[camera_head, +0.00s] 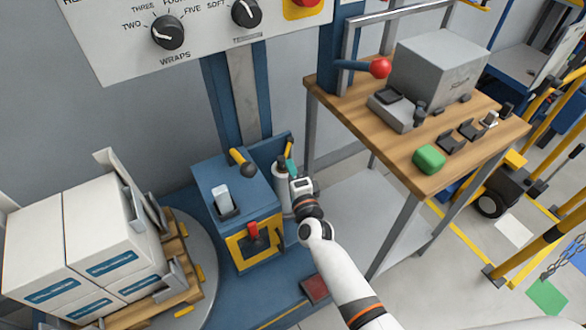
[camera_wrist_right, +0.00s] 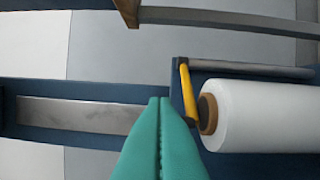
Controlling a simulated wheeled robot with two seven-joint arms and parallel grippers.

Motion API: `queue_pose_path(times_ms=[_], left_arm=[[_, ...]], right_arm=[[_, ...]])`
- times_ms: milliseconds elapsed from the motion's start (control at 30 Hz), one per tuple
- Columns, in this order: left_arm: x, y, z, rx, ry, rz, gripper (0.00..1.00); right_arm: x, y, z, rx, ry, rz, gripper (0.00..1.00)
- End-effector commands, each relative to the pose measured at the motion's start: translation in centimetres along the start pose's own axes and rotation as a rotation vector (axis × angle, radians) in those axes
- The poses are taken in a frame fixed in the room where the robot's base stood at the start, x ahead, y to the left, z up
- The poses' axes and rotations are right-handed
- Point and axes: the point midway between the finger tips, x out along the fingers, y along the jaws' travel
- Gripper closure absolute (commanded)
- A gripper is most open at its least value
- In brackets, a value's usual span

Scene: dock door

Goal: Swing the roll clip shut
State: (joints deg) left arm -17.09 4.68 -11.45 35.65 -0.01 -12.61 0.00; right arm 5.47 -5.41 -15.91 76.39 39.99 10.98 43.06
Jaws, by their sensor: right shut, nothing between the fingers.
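The roll clip, a yellow bar (camera_wrist_right: 187,90), shows in the right wrist view at the end of a white roll (camera_wrist_right: 260,115) with a brown core (camera_wrist_right: 208,113). The bar hangs from a bracket corner and its lower end lies by the core; I cannot tell whether it is latched. In the head view the clip (camera_head: 289,143) is a small yellow piece just above my right gripper (camera_head: 290,167). The gripper's teal fingers (camera_wrist_right: 160,100) are shut and empty, their tips left of the clip and apart from it in the wrist view. My left gripper is out of view.
A blue machine box (camera_head: 240,190) with levers stands left of my right arm. A wooden-topped bench (camera_head: 455,160) with a grey box and a red-knobbed lever is at the right. White cartons (camera_head: 75,240) sit on a pallet at the left. A control panel (camera_head: 205,25) hangs above.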

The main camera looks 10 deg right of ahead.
Motion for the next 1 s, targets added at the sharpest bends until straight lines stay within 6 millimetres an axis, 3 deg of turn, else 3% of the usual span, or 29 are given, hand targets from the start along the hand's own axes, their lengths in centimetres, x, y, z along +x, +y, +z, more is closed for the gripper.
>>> queue_pose_path(times_ms=[33, 367, 800, 1000], left_arm=[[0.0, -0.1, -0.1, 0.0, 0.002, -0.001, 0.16], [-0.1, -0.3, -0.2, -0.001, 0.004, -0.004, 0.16], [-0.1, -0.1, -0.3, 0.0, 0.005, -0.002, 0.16], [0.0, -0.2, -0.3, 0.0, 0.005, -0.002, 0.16]], right_arm=[[0.2, 0.6, -1.3, 0.008, 0.023, 0.004, 1.0], [-0.4, 0.6, -1.2, 0.008, 0.022, 0.005, 1.0], [-9.1, 0.0, 0.1, 0.006, 0.003, 0.002, 1.0], [-11.7, 0.0, 0.4, 0.006, -0.001, 0.002, 1.0]])
